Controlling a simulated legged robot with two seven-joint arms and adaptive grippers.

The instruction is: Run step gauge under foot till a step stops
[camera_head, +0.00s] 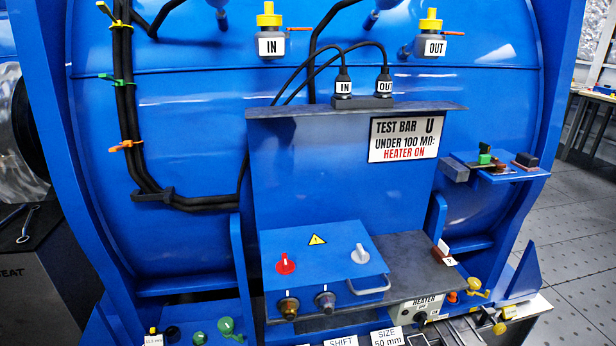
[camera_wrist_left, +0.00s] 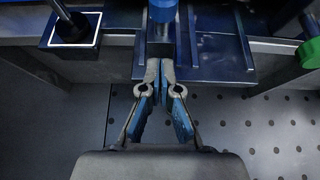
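In the left wrist view my left gripper (camera_wrist_left: 160,72) points at the base of a blue frame, its two grey fingertips close together with a narrow gap. A grey metal piece (camera_wrist_left: 158,48) lies straight ahead of the tips, under a blue post (camera_wrist_left: 163,10). I cannot tell whether the fingers hold this piece, or whether it is the step gauge or part of the foot. A dark blue plate (camera_wrist_left: 222,52) lies beside it. No gripper shows in the head view. My right gripper is not in view.
A large blue motor housing (camera_head: 190,100) fills the head view. A blue control box (camera_head: 325,262) with knobs stands on a grey shelf (camera_head: 405,255). Labels reading SHIFT (camera_head: 341,342) and SIZE 50 mm (camera_head: 387,338) sit at the bottom edge. A green knob (camera_wrist_left: 309,52) stands at the right.

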